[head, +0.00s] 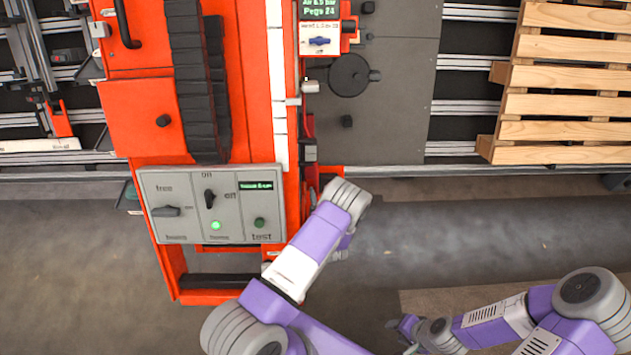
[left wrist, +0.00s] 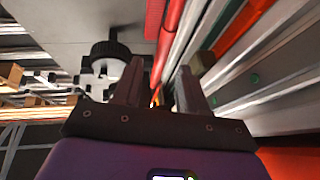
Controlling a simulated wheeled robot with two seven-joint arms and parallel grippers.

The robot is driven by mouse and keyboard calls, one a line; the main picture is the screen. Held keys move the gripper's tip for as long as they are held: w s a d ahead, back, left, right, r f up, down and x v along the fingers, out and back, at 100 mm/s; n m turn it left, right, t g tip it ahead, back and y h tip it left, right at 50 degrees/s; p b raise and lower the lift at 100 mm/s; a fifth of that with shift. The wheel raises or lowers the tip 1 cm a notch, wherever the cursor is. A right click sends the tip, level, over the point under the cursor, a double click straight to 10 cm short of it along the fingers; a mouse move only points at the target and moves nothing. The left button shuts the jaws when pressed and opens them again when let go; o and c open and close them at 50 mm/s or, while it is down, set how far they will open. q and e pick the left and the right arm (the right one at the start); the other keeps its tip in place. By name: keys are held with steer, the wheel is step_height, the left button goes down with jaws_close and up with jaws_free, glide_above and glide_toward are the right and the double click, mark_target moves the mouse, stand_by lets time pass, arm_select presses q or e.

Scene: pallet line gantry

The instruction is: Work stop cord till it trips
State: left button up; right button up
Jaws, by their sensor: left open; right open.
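My left gripper (left wrist: 157,82) is open in the left wrist view, its two dark fingers apart. A small orange-yellow piece (left wrist: 155,98) shows between them, partly hidden by the gripper body; I cannot tell whether it belongs to the stop cord. A thin red length (left wrist: 171,38) runs away just beyond the fingers, possibly the cord, but this is not certain. In the head view my left wrist is beside the orange machine's right edge and hides its fingers. My right gripper (head: 402,335) is open and empty, low over the floor.
The orange machine (head: 140,115) carries a grey control panel (head: 212,204) with knobs, a lit green lamp (head: 215,225) and a small display. A black round part (head: 349,75) is on the grey plate. Wooden pallet (head: 565,75) lies at right. Floor at lower left is clear.

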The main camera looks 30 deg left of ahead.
mark_target(317, 184)
arm_select(q)
steer(key=b+x, duration=0.2)
steer(key=x, duration=0.5)
jaws_close()
